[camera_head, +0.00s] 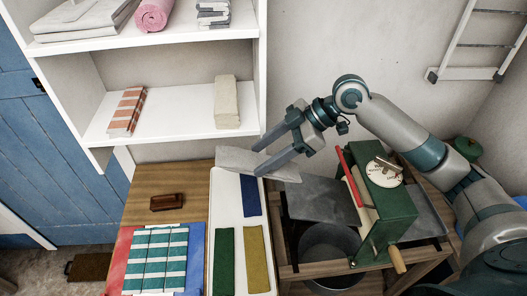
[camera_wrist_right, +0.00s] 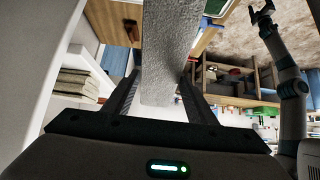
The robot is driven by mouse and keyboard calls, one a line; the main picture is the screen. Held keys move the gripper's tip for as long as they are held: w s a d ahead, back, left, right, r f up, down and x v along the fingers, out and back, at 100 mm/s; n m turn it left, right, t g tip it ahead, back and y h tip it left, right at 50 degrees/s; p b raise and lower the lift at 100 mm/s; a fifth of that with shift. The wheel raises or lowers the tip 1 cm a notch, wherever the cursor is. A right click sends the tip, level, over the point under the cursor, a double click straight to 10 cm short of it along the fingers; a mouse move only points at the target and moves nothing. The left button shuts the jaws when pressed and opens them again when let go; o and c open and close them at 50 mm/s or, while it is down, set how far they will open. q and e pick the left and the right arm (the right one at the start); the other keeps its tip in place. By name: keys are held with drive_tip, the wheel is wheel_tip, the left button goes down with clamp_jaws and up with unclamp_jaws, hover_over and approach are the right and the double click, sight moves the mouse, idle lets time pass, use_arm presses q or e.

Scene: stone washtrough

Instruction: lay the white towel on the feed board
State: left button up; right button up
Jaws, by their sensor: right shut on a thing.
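The white towel (camera_head: 240,161) is a long, flat folded strip, greyish in this light. My right gripper (camera_head: 274,156) is shut on it and holds it over the white tray and the near side of the mangle. In the right wrist view the towel (camera_wrist_right: 166,50) runs between the two fingers of my right gripper (camera_wrist_right: 155,88). The feed board (camera_head: 318,205) looks like the dark grey plate left of the green mangle (camera_head: 390,205); its top is bare, right of and below the towel. My left gripper (camera_wrist_right: 262,14) shows small in the right wrist view, apparently open and empty.
A white tray (camera_head: 240,272) holds blue, green and yellow cloths. A striped cloth (camera_head: 155,258) and a brown brush (camera_head: 167,202) lie left of it. White shelves (camera_head: 180,100) hold folded towels. A bucket (camera_head: 328,262) stands under the feed board.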

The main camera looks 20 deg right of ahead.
drive_tip(key=shift+w+f, duration=0.1)
drive_tip(key=shift+w+d+f+b, duration=0.1)
drive_tip(key=shift+f+b, duration=0.25)
drive_tip(key=shift+d+f+b, duration=0.2)
drive_tip(key=shift+f+b, duration=0.25)
drive_tip(key=shift+b, duration=0.05)
drive_tip(key=d+f+b, duration=0.1)
drive_tip(key=b, duration=0.1)
drive_tip(key=f+b, duration=0.2)
drive_tip(key=s+d+f+b, duration=0.1)
drive_tip(key=f+b, duration=0.1)
drive_tip(key=shift+d+f, duration=0.25)
drive_tip(key=shift+d, duration=0.05)
use_arm(q)
wheel_tip(320, 180, down, 12)
drive_tip(key=b, duration=0.4)
drive_tip(key=shift+w+r, duration=0.15)
drive_tip(key=shift+w, duration=0.05)
use_arm(e)
drive_tip(key=shift+s+d+f, duration=0.3)
drive_tip(key=shift+d+f, duration=0.4)
drive_tip(key=shift+d, duration=0.4)
drive_tip(key=shift+s+d+f, duration=0.25)
drive_tip(key=shift+d+f, duration=0.5)
drive_tip(key=shift+d, duration=0.4)
drive_tip(key=shift+s+d+f, duration=0.3)
drive_tip(key=shift+d+f, duration=0.4)
drive_tip(key=shift+d, duration=0.4)
drive_tip(key=o, duration=1.4)
